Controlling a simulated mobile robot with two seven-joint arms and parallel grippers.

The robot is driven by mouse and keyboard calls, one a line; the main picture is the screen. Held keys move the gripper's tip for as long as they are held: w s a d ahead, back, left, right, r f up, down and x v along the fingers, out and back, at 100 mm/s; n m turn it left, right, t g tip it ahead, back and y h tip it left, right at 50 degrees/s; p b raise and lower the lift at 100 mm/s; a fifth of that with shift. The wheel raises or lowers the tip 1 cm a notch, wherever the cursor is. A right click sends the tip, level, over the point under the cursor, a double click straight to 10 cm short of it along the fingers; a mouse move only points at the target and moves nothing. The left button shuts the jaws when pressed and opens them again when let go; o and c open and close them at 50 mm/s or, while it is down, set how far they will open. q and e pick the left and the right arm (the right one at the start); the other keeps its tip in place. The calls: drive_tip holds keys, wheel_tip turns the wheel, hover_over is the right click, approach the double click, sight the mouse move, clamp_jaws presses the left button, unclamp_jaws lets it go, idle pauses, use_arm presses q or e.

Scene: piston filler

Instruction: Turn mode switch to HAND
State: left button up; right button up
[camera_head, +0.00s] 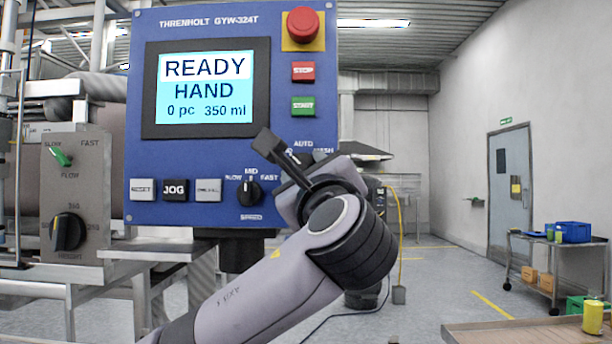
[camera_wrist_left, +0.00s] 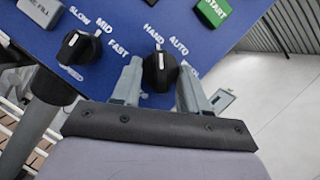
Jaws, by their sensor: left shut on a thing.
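The blue control panel (camera_head: 140,100) fills the upper left of the head view. Its screen (camera_head: 205,85) reads READY, HAND, 0 pc and 350 ml. The mode switch (camera_wrist_left: 160,72) is a black knob; in the left wrist view its white pointer mark is towards the HAND label. In the head view my left gripper (camera_head: 284,158) covers most of this switch, and only the AUTO label and part of another show. My left gripper, also in the left wrist view (camera_wrist_left: 160,88), is shut on the knob, one finger on each side. My right gripper is not in view.
The black speed knob (camera_head: 250,193) is left of my gripper, beside a row of buttons. A red emergency stop (camera_head: 303,24), red STOP (camera_head: 303,72) and green START (camera_head: 303,106) are above. A cart (camera_head: 548,262) and table edge (camera_head: 520,330) are at right.

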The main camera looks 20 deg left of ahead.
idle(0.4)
use_arm(q)
drive_tip(key=o, duration=1.1)
drive_tip(key=shift+c, duration=0.2)
drive_tip(key=b+v, duration=0.2)
drive_tip(key=v, duration=0.5)
